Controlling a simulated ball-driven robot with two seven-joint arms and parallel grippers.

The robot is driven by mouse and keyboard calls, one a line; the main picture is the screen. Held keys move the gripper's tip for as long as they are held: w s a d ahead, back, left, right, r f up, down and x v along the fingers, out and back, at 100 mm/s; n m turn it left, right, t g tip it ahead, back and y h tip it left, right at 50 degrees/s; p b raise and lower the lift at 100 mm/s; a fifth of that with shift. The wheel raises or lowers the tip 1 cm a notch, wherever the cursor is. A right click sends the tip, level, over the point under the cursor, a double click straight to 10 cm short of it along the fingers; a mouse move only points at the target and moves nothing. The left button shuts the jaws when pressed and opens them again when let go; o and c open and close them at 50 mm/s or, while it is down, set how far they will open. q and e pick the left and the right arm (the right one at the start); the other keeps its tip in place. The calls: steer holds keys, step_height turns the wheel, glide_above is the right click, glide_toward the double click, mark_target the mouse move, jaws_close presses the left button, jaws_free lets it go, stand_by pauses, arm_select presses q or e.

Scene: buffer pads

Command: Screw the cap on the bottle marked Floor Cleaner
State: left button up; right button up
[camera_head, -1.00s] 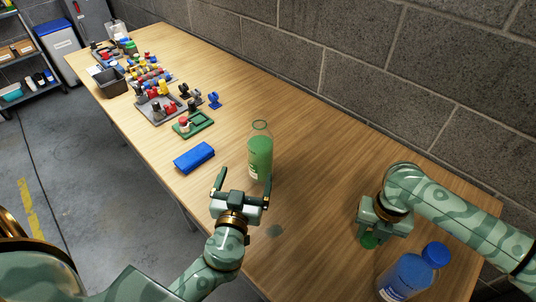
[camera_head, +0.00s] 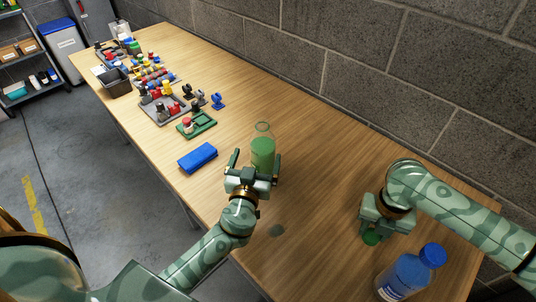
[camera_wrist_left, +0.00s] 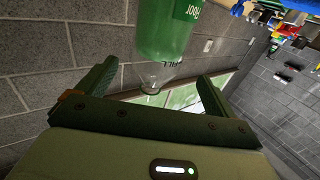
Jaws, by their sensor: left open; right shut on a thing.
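A clear bottle with green liquid (camera_head: 263,148) stands upright on the wooden table, its open neck bare. In the left wrist view the bottle (camera_wrist_left: 165,35) appears upside down, with part of a label reading "Floor". My left gripper (camera_head: 256,160) is open, with its fingers either side of the bottle's lower part in the head view; I cannot tell whether they touch it. My right gripper (camera_head: 374,230) is shut on a green cap (camera_head: 371,238), held at the right of the table. Most of the cap is hidden by the gripper.
A blue bottle with a blue cap (camera_head: 408,274) stands near my right gripper. Several small parts and a dark bin (camera_head: 117,84) are farther back. A block wall borders the table.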

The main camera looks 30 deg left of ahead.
mark_target(261, 125)
arm_select(q)
steer(key=p+x, duration=0.1)
steer(key=x, duration=0.4)
steer(key=shift+w+d+f, duration=0.1)
steer(key=shift+w+d, duration=0.05)
steer(key=shift+d, duration=0.05)
arm_select(e)
steer(key=shift+r, duration=0.6)
arm_select(q)
jaws_close()
steer(key=shift+r, duration=0.2)
